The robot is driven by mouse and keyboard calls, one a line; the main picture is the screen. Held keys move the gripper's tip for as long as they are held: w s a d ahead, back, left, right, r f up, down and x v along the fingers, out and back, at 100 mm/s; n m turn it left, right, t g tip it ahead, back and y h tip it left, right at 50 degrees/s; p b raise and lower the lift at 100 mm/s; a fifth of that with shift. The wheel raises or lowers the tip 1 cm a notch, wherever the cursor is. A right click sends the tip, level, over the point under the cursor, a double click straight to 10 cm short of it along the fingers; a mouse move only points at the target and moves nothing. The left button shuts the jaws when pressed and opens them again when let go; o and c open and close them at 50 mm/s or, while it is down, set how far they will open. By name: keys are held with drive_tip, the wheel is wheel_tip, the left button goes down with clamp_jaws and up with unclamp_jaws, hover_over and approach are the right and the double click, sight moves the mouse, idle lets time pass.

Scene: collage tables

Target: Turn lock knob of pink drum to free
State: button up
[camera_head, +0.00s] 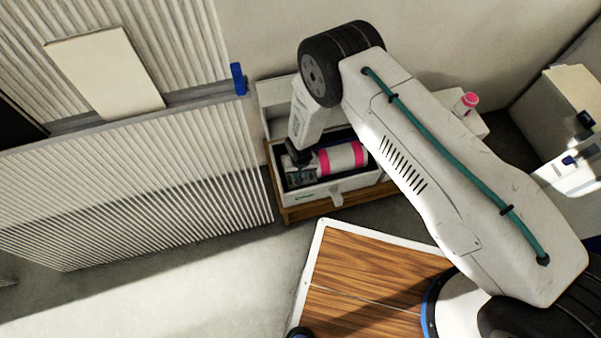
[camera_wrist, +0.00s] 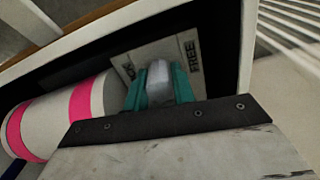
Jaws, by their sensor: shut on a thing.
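The white drum with pink bands (camera_head: 342,158) lies inside an open white case with a dark interior (camera_head: 332,190). The drum also shows at the left in the wrist view (camera_wrist: 50,118). Beside the drum's end is a light plate (camera_wrist: 150,50) with the word FREE at its right and another label partly hidden by my gripper. My gripper (camera_wrist: 160,90) reaches down into the case, its teal fingers shut on the grey lock knob (camera_wrist: 158,75) in front of the plate. I cannot tell which label the knob points to. In the head view my gripper (camera_head: 298,157) hides the knob.
The case stands on a wooden base (camera_head: 290,212). A pink-capped item (camera_head: 466,102) stands behind my arm at the right. A ribbed panel (camera_head: 140,190) rises close at the left. The case's walls closely surround my gripper.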

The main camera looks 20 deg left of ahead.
drive_tip(key=shift+n, duration=0.3)
drive_tip(key=n, duration=0.8)
drive_tip(key=shift+n, duration=0.3)
drive_tip(key=n, duration=0.4)
drive_tip(key=shift+n, duration=2.1)
drive_tip(key=o, duration=1)
